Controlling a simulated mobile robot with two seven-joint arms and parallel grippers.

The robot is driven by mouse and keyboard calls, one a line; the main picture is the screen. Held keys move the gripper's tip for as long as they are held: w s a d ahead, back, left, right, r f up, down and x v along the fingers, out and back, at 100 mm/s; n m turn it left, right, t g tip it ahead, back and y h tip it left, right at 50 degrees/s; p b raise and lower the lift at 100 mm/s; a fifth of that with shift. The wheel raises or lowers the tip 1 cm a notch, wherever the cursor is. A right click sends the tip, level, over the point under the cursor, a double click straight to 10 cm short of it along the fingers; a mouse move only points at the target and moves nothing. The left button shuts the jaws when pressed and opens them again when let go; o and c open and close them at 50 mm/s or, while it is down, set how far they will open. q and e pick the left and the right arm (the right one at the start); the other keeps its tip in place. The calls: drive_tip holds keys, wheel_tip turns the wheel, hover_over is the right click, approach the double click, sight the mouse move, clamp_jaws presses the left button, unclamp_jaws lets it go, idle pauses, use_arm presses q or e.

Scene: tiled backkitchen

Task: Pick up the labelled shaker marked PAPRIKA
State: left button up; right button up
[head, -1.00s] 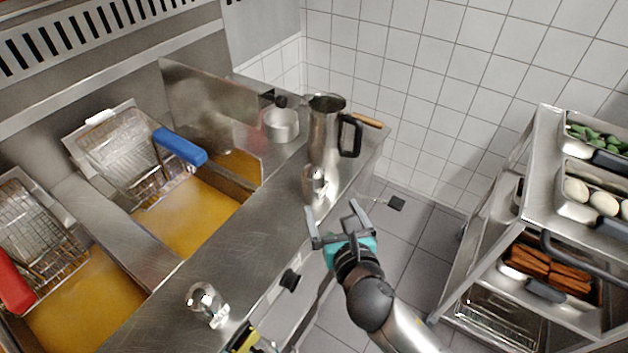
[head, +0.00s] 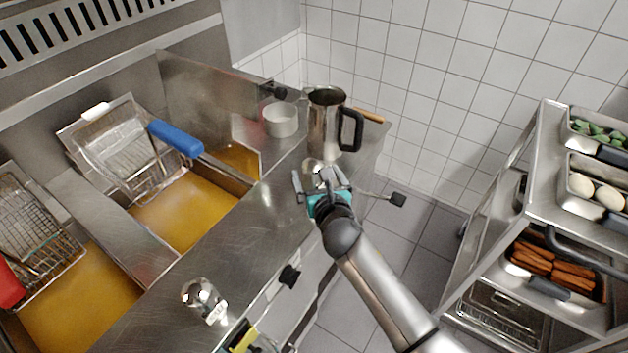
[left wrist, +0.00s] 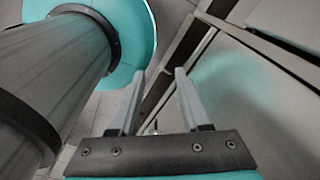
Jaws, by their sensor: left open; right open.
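A metal shaker (head: 313,167) stands on the steel counter, just in front of a tall jug. My right gripper (head: 315,180) is open, with its fingers at either side of this shaker, partly hiding it; I cannot tell whether they touch it. A second metal shaker (head: 202,296) with a small pale label stands nearer, at the counter's front left. My left gripper (left wrist: 159,73) is open and empty in the left wrist view, beside grey panels.
A tall steel jug (head: 326,122) with a black handle and a white pot (head: 280,119) stand behind the far shaker. Fryer vats of yellow oil (head: 185,210) with baskets lie to the left. A trolley (head: 535,190) with food pans stands right. The counter between the shakers is clear.

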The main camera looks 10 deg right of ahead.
drive_tip(key=shift+b+x, duration=0.3)
drive_tip(key=shift+x, duration=1.2)
drive_tip(key=shift+a, duration=0.1)
drive_tip(key=shift+c, duration=0.4)
drive_tip(key=c, duration=1.5)
